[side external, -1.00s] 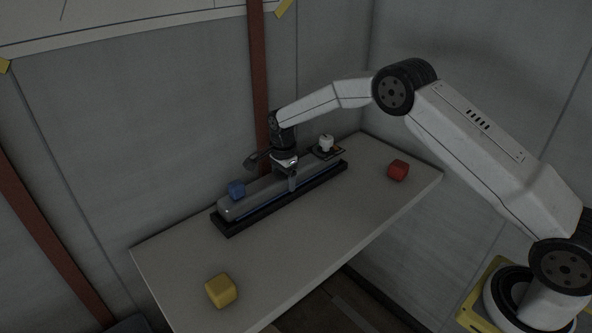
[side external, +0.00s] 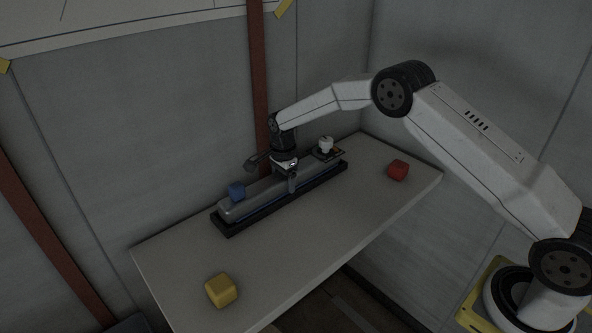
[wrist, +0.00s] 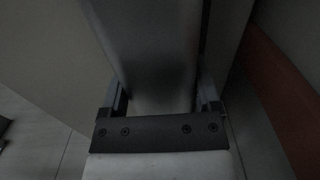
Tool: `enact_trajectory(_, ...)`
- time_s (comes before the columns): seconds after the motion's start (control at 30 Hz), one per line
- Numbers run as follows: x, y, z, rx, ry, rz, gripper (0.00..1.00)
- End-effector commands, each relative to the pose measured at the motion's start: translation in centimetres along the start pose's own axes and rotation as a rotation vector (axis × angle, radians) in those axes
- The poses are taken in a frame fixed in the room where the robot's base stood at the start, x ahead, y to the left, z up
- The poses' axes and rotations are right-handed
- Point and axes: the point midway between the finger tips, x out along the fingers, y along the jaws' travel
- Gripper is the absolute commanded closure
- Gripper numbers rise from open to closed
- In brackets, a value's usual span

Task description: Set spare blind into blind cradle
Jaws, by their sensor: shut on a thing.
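The spare blind, a long grey tube (side external: 238,208), lies lengthwise over the black blind cradle (side external: 232,228) on the table. I cannot tell whether the blind is fully seated. My gripper (side external: 288,184) is over the middle of the blind, shut around it, fingers pointing down. In the wrist view the blind (wrist: 160,60) runs between the two fingers of my gripper (wrist: 165,98). The far side of the cradle is mostly hidden.
A blue cube (side external: 237,191) is close behind the blind's near end. A white knob-like part (side external: 326,145) on a dark base stands past the far end. A red cube (side external: 398,170) and a yellow cube (side external: 220,290) sit on the pale table (side external: 310,240), whose front is clear.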

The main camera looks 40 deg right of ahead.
Motion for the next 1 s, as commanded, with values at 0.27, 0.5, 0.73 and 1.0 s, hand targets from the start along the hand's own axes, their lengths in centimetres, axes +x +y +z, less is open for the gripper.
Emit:
enact_trajectory(0.27, -0.5, 0.0, 0.0, 0.0, 0.0, -0.001, 1.0)
enact_trajectory(0.5, -1.2, 0.0, 0.0, 0.0, 0.0, -0.001, 1.0)
enact_trajectory(0.73, -1.3, 0.0, 0.0, 0.0, 0.0, -0.002, 1.0)
enact_trajectory(1.0, -1.3, -0.1, 0.0, 0.0, 0.0, -0.002, 1.0)
